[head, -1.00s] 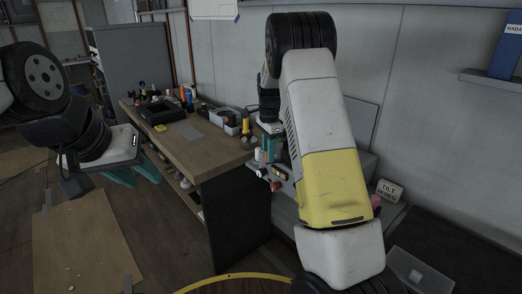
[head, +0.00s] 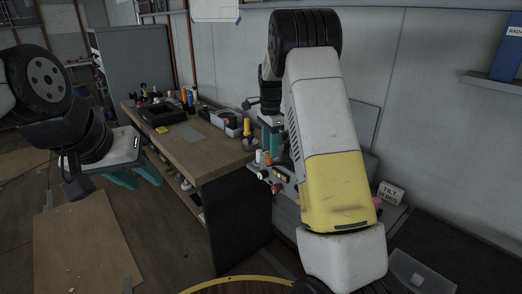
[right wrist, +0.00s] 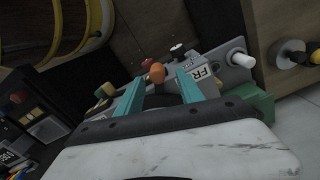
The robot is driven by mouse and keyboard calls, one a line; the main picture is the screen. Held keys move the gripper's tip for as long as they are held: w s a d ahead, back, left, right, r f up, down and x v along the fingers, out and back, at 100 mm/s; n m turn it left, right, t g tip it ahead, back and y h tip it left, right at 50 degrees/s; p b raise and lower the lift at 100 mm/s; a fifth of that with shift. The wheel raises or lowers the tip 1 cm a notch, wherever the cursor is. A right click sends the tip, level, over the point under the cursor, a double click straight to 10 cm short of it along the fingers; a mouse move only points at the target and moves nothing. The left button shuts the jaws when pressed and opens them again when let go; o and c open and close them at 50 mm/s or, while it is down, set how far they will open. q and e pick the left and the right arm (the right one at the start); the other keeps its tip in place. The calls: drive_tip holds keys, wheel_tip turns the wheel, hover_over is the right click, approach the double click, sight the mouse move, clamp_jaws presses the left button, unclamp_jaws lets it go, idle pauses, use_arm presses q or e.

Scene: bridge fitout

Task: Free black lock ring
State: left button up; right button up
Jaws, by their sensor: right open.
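My right gripper (right wrist: 159,88) is open in the right wrist view, its two teal fingers apart over a grey control panel (right wrist: 211,60). An orange knob (right wrist: 158,73) shows between and just beyond the fingertips. A dark shape lies low between the fingers; I cannot tell whether it is the black lock ring. In the head view my right arm hides most of this gripper, but some teal shows beside the panel (head: 286,188). My left gripper (head: 136,179) is open and empty at the left, its teal fingers apart, well away from the panel.
A wooden workbench (head: 215,150) with a black tray (head: 162,113), bottles and tools stands left of the panel. A white knob (right wrist: 241,60) and a small black-stemmed knob (right wrist: 178,48) stick out of the panel.

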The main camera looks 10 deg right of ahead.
wheel_tip(320, 180, up, 4)
drive_tip(key=shift+r, duration=0.35)
